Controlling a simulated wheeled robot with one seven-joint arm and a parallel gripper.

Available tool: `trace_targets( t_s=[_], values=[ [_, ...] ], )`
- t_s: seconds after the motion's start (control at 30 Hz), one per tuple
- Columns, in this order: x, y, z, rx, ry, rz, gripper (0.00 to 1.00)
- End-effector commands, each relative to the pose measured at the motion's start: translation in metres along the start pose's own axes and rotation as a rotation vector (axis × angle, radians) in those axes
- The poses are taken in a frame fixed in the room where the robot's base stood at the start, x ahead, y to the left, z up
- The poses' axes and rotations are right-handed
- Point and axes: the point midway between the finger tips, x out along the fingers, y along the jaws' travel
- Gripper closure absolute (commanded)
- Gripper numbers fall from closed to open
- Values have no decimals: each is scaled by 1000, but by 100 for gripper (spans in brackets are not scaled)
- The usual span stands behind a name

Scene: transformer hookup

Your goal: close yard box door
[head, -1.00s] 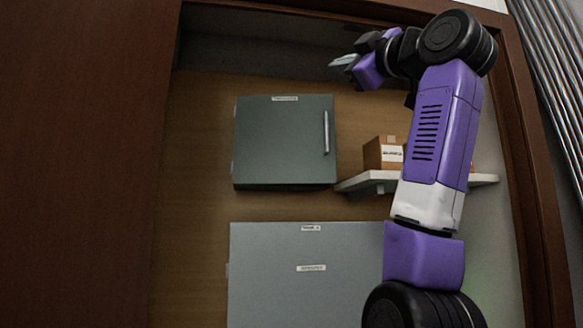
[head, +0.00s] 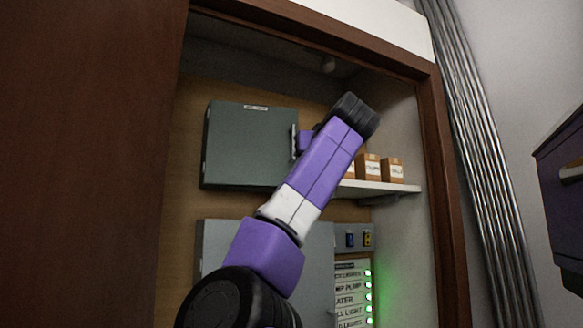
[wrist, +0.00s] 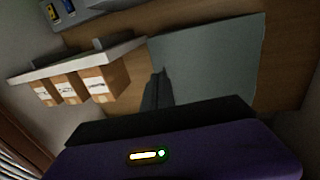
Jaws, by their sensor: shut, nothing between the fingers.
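A dark green-grey wall box (head: 250,145) hangs in the recess, with a small label at its top and an upright handle at its right edge. Its door looks shut or nearly so; I cannot tell which. A lighter grey box (head: 225,240) sits below it, partly behind my arm. The labels are too blurred to tell which is the yard box. My gripper's fingers (wrist: 158,88) are shut and empty in the wrist view, close in front of the green-grey door (wrist: 215,60), near its handle side. Contact is unclear.
A white shelf (head: 400,187) with several small cartons (head: 392,170) is just right of the upper box. A switch panel (head: 352,290) with green lights is below it. The wooden frame (head: 448,200) bounds the recess on the right; metal pipes (head: 480,160) run outside it.

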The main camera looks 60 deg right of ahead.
Motion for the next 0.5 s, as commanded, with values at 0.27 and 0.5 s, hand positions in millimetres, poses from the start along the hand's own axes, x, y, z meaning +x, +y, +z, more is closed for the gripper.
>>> trace_targets(
  t_s=[0.27, 0.5],
  values=[
    [54, 0, -4, -2, -2, -2, 100],
    [97, 0, -4, -1, -1, -2, 100]
  ],
)
